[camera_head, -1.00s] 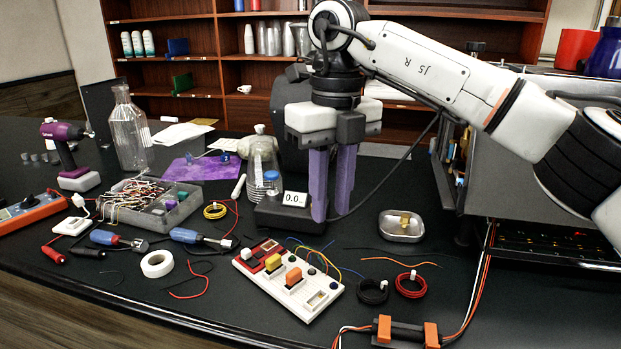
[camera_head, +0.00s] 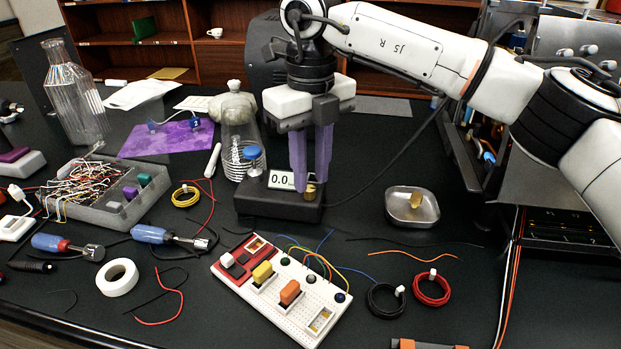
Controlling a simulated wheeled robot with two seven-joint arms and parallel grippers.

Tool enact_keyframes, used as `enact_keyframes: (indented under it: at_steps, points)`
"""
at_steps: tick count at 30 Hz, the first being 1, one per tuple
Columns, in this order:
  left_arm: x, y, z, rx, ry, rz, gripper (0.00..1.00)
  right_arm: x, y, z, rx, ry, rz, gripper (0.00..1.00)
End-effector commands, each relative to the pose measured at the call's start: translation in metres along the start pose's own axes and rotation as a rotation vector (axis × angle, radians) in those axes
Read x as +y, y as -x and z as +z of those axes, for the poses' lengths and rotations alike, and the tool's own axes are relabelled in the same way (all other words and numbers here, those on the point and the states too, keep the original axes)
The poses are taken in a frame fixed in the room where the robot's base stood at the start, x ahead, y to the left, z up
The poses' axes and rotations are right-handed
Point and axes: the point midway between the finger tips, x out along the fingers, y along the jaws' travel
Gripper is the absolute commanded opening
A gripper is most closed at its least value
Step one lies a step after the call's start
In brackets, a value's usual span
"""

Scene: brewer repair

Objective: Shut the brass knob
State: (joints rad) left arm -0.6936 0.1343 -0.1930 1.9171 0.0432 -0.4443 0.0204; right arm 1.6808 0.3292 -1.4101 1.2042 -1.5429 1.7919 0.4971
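The brass knob (camera_head: 311,192) sits on the right end of the black base with the "0.0" display (camera_head: 281,180). My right gripper (camera_head: 310,183) points straight down over it with two purple fingers. A narrow gap shows between the fingers, with nothing visibly held. The fingertips are just above the knob and partly overlap its top in the picture; I cannot tell whether they touch it. The knob's exact turn is too small to read. My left gripper is not in view.
A glass vessel (camera_head: 237,125) and a blue round knob (camera_head: 252,153) stand close left of the gripper. A metal tray (camera_head: 432,212) holding a brass-coloured piece is to the right. A white breadboard (camera_head: 291,320) lies in front.

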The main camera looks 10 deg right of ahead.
Motion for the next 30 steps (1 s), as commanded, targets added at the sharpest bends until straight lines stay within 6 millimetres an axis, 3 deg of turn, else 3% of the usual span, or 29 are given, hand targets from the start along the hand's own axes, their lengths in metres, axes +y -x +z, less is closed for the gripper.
enact_keyframes:
  at_steps: [6,15,16,20,30]
  points:
    - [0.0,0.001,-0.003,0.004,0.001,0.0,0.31,0.0,-0.022,0.0,0.0,-0.001,0.001,0.24]
    - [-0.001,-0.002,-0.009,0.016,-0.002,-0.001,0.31,0.0,-0.025,0.0,-0.001,-0.001,0.0,0.24]
    - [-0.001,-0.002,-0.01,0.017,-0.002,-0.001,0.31,0.0,-0.025,0.0,-0.001,-0.001,0.0,0.23]
    - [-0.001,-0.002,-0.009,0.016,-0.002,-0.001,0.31,0.0,-0.025,0.0,-0.001,-0.001,0.0,0.01]
    - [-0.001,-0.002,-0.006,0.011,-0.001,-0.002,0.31,0.0,-0.025,0.0,-0.001,-0.032,0.0,0.0]
